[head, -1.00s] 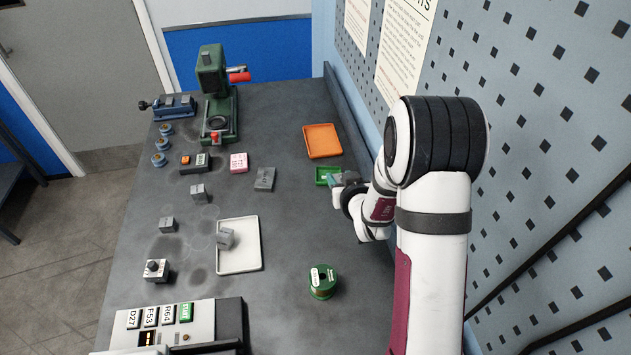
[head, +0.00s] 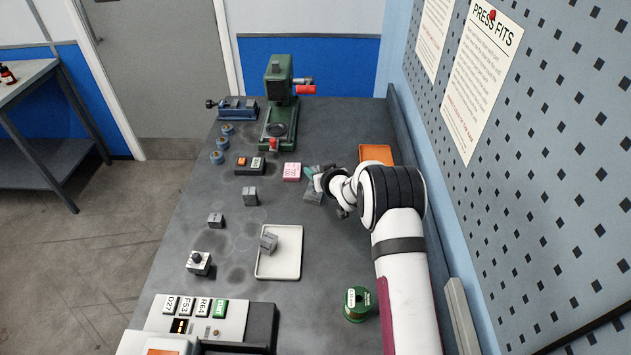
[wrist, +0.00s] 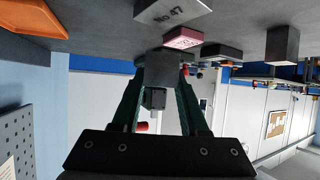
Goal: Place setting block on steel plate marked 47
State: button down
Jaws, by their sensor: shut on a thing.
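My gripper (wrist: 160,100) is shut on a small grey block, the setting block (wrist: 162,70), held between its green fingertips in the wrist view. In the head view my gripper (head: 316,175) is at the steel plate (head: 313,197), seemingly above it, and the wrist partly covers the plate. In the wrist view the steel plate (wrist: 172,12) shows the marking "No 47" at the top edge, beyond the held block and apart from it in the picture. The exact height of the block over the plate cannot be told.
A pink block (head: 292,172) sits just left of the plate. A green press (head: 280,100) and blue vise (head: 238,110) stand at the back. An orange tray (head: 377,153) is behind my arm. A white tray (head: 291,263) holds a tilted grey block (head: 268,242).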

jog(key=f, duration=0.4)
jog(key=shift+a+f, duration=0.1)
jog(key=shift+a, duration=0.1)
jog(key=shift+f, duration=0.15)
jog(key=shift+c, duration=2.2)
grip_release()
